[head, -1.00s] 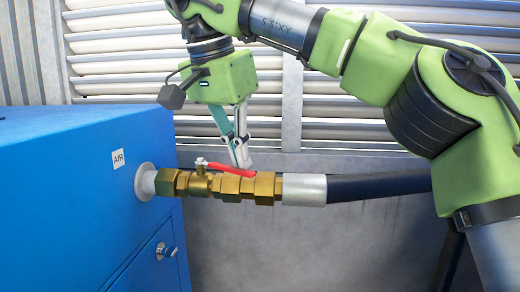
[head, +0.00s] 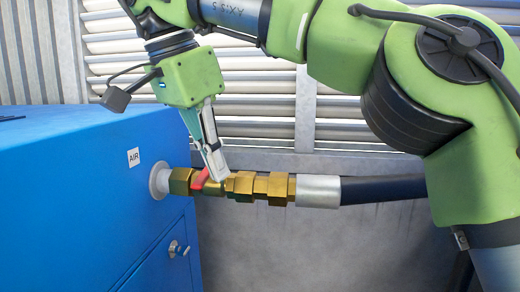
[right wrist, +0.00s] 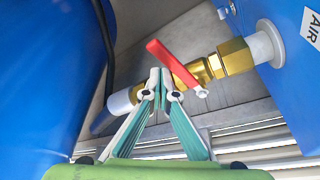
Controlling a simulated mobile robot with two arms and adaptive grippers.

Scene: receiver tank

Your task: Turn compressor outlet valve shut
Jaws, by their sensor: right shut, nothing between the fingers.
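The brass outlet valve (head: 212,185) sits on the pipe at the blue cabinet's side, beside the AIR label. Its red lever handle (head: 199,180) is partly hidden by my right gripper in the head view. In the right wrist view the red handle (right wrist: 174,67) lies crosswise to the brass fittings (right wrist: 235,58). My right gripper (head: 219,176) reaches down to the valve with its fingers shut and empty. Its fingertips (right wrist: 160,75) are beside the handle; I cannot tell whether they touch it. My left gripper is not in view.
The blue cabinet (head: 80,190) stands at the left, with a latch (head: 178,248) on its side. A silver sleeve (head: 318,190) and black hose (head: 385,188) run right from the fittings. A louvred wall (head: 255,125) is behind.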

